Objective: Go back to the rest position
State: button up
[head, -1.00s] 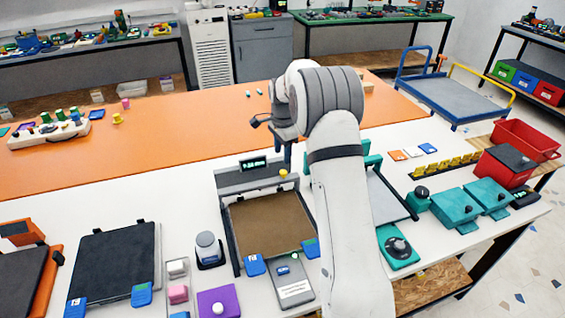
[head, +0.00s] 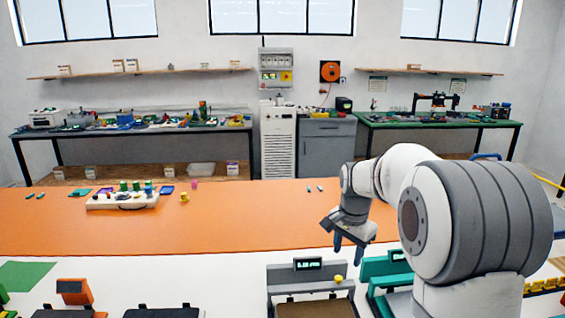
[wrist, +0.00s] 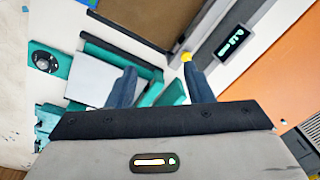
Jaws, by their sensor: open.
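My gripper (head: 348,246) hangs at the end of my raised arm, above the far edge of the white table and close to the orange surface (head: 150,228). Its two blue fingers are apart and nothing is between them. In the wrist view my gripper (wrist: 160,85) points down over the printers, with a gap between the fingers. Below it are a teal printer (wrist: 92,80) with a pale plate and a grey printer with a lit display (wrist: 230,42). A yellow knob (wrist: 186,57) shows near the right fingertip in that view.
A white block with several coloured knobs (head: 122,200) stands on the orange surface at left. A grey printer (head: 312,282) and a teal printer (head: 385,268) stand under my arm. Benches, a grey cabinet (head: 327,146) and a white unit (head: 278,143) line the back wall.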

jog(key=s+a+r+n+t, duration=0.1)
jog(key=s+n, duration=0.8)
jog(key=s, duration=1.8)
jog(key=shift+s+a+r+n+t, duration=0.15)
jog(key=shift+a+r+n+t, duration=0.05)
jog(key=shift+a+n+t, duration=0.25)
